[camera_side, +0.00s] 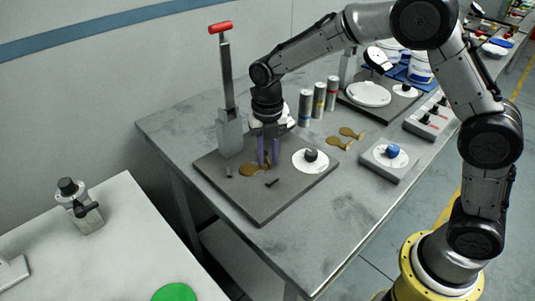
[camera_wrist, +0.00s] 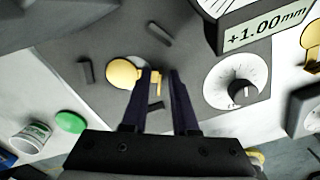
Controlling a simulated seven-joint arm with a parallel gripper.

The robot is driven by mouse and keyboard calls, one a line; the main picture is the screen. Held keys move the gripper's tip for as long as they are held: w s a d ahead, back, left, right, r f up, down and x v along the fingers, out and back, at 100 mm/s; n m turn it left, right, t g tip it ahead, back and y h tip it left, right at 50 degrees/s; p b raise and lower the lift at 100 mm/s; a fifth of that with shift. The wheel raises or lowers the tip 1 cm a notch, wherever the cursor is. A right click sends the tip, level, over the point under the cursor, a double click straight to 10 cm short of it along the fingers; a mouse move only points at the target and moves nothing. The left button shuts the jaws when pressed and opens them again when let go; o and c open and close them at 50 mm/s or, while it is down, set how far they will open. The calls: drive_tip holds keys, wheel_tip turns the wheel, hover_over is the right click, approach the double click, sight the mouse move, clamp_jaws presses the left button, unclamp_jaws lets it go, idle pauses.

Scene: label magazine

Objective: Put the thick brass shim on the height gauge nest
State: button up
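A brass shim (camera_wrist: 122,73) lies on the dark gauge plate (camera_side: 265,212), with short dark posts around its disc; it also shows in the side view (camera_side: 248,170). This spot looks like the nest. My gripper (camera_wrist: 162,75) is low over the plate, its two purple fingers (camera_side: 269,160) apart. The shim's narrow tab end shows between the fingertips, close to the left finger, with a gap to the right one. The left finger hides part of the tab. I cannot tell the shim's thickness. The gauge display (camera_wrist: 265,28) reads +1.00 mm.
A red-handled column (camera_side: 227,95) stands behind my gripper. A white dial with a black knob (camera_side: 310,158) is at its right. Several cylinders (camera_side: 319,100) stand behind. A blue-knobbed box (camera_side: 390,158) sits right.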

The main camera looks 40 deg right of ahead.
sight(267, 158)
drive_tip(key=shift+r, duration=0.1)
drive_tip(key=s+d+r+m+t, duration=0.1)
drive_tip(key=s+r+m, duration=0.2)
drive_tip(key=r, duration=0.5)
drive_tip(key=s+d+r+m, duration=0.2)
drive_tip(key=r+m, duration=0.1)
drive_tip(key=r, duration=0.5)
drive_tip(key=s+d+m+t, duration=0.1)
drive_tip(key=s+d+m, duration=0.1)
drive_tip(key=s+m, duration=0.5)
drive_tip(key=s+d+f+m+t, duration=0.1)
drive_tip(key=s+m+t, duration=0.1)
drive_tip(key=s+m, duration=0.6)
drive_tip(key=s+d+f+m+t, duration=0.1)
drive_tip(key=s+d+m, duration=0.1)
drive_tip(key=s+m, duration=0.5)
drive_tip(key=shift+s+d+f+m+t, duration=0.2)
drive_tip(key=shift+d+m+t, duration=0.15)
drive_tip(key=shift+m, duration=0.65)
drive_tip(key=shift+o, duration=0.6)
